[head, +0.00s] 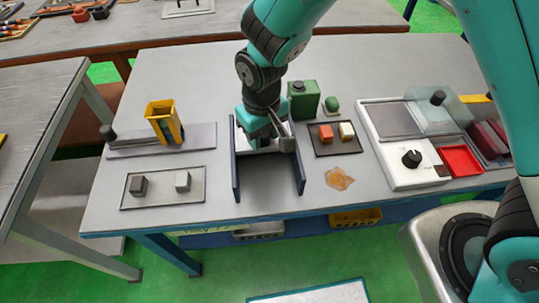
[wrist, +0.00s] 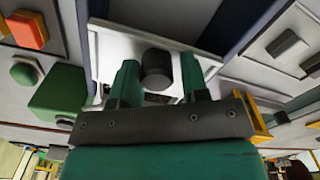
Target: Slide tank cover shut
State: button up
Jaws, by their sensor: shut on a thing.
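The tank (head: 236,180) is a bay with two dark blue side walls and a grey floor, near the middle of the table. A pale plate with a dark round knob (wrist: 157,68), seemingly the tank cover (wrist: 110,48), lies between the walls at the far end. The near part of the bay is uncovered. My gripper (wrist: 158,82) is shut on the knob, with one green finger on each side of it. In the head view my gripper (head: 262,145) and wrist hide most of the cover and the knob.
A green canister (head: 304,98) and a dark tray (head: 324,147) with orange and cream blocks stand close to the right. A yellow holder (head: 163,120) and a grey tray (head: 158,199) are at left. A white dial unit (head: 400,178) stands further right.

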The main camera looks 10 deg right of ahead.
jog(key=shift+w+d+f, duration=0.1)
jog(key=shift+w+d, duration=0.05)
jog(key=shift+w, duration=0.5)
jog(key=shift+w+d+f, duration=0.1)
jog(key=shift+w+f, duration=0.05)
jog(key=shift+w, duration=0.45)
jog(key=shift+w+d+f, duration=0.1)
jog(key=shift+w+d, duration=0.05)
jog(key=shift+w, duration=0.5)
jog(key=o, duration=0.6)
jog(key=shift+c, duration=0.2)
jog(key=shift+a, duration=0.15)
notch_tip(320, 180, up, 3)
jog(key=shift+a+f+p, duration=0.1)
jog(key=shift+f+p, duration=0.1)
jog(key=shift+p, duration=1.05)
notch_tip(320, 180, up, 4)
jog(key=p, duration=0.2)
jog(key=shift+w+f+p, duration=0.15)
jog(key=shift+p, duration=0.2)
